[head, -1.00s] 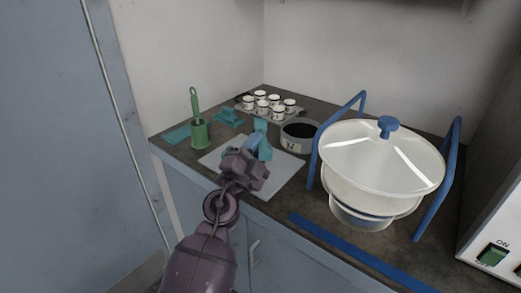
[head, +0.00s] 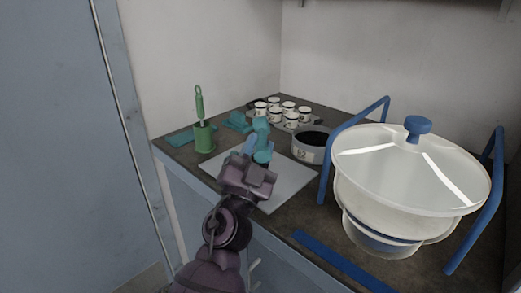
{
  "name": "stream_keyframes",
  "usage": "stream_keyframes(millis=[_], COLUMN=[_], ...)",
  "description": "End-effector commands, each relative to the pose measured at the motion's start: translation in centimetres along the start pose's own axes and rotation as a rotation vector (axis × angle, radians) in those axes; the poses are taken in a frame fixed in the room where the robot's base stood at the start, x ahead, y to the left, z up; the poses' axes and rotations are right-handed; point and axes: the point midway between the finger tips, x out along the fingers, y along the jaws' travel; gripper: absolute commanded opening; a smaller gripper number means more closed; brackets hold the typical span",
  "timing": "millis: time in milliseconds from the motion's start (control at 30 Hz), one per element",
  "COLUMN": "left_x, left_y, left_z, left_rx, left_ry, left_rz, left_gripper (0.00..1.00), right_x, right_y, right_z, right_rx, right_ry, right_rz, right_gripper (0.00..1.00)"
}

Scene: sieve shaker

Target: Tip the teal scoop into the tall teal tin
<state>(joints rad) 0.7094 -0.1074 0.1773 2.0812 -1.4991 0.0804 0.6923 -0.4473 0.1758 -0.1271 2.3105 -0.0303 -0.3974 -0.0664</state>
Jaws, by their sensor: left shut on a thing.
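My left gripper (head: 252,150) reaches over the pale mat (head: 285,185) and is shut, with its bluish fingers at the teal scoop (head: 261,126). Teal surfaces show just beyond the fingers, an upper part and a lower part (head: 264,154). The lower part may be the tall teal tin, but the scoop and tin overlap and I cannot clearly separate them. The gripper body hides part of both. Whether anything is in the scoop or tin cannot be seen. My right gripper is not in view.
A green holder (head: 204,137) with a green-handled tool stands left, by a teal cloth (head: 181,139). Another teal item (head: 238,122) lies behind. Several white cups (head: 276,116) stand at the back. A round dark-filled pan (head: 310,148) and a large lidded sieve (head: 408,170) between blue rails stand right.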

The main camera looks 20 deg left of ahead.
Motion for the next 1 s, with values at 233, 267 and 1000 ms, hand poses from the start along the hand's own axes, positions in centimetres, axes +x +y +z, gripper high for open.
stream_keyframes(millis=[233,267,1000], left_x=[0.0,0.0,1.1], left_y=[0.0,0.0,-0.7], left_z=[-0.1,0.0,-1.4], left_rx=[0.001,0.001,0.213], left_ry=[0.001,0.001,0.011], left_rz=[0.0,0.0,0.173], left_gripper=[0.0,0.0,0.0], right_x=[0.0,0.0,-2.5], right_y=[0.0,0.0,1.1], right_z=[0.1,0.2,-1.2], right_rx=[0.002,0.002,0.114], right_ry=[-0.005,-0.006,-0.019], right_rz=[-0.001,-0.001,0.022], right_gripper=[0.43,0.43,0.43])
